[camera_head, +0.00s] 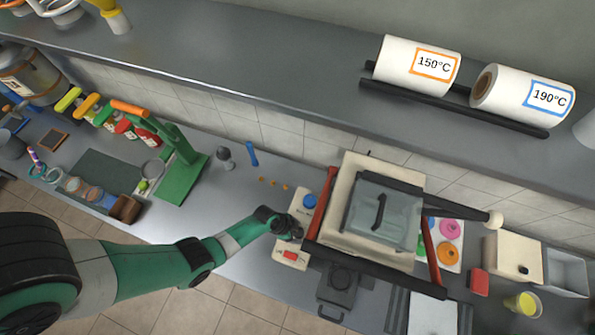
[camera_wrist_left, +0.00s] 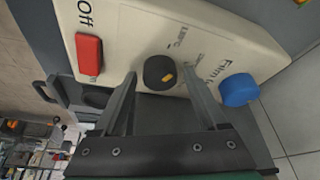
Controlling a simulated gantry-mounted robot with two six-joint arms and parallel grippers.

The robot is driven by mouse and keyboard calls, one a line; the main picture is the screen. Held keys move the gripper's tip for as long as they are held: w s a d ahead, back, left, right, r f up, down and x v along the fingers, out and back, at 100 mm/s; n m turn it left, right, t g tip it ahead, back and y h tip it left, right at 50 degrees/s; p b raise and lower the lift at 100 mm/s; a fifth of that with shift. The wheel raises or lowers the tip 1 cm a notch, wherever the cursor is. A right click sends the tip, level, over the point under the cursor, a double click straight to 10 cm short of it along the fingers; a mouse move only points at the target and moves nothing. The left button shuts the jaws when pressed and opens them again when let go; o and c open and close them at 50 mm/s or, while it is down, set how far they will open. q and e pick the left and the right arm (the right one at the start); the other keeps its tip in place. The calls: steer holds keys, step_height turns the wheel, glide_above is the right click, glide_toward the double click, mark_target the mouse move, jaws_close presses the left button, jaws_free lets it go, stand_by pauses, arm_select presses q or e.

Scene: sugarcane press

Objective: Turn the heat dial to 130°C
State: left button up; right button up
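The heat dial (camera_wrist_left: 159,72) is a round black knob with a small yellow-orange mark, on the cream control panel (camera_wrist_left: 128,35) in the left wrist view. Small temperature print beside the dial is too blurred to read surely. My left gripper (camera_wrist_left: 160,82) is open, its two fingers on either side of the dial with gaps, so it is not clamped. In the head view my left gripper (camera_head: 290,231) is over the middle of the panel (camera_head: 299,212) and covers the dial. My right gripper is not in view.
The panel also has a red switch (camera_wrist_left: 89,54) near "Off" and a blue button (camera_wrist_left: 238,90) near "Film". The press (camera_head: 384,212) stands right of the panel. Film rolls marked 150°C (camera_head: 405,65) and 190°C (camera_head: 515,95) lie on the shelf.

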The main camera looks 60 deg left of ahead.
arm_select(q)
jaws_close()
steer(key=shift+d+n+y+p, duration=0.1)
steer(key=shift+n+y+p, duration=0.25)
steer(key=shift+n, duration=0.75)
steer(key=shift+n+t+y, duration=0.4)
steer(key=shift+n+y, duration=0.05)
steer(key=shift+n, duration=0.75)
steer(key=shift+o, duration=1)
jaws_free()
steer(key=shift+r, duration=0.1)
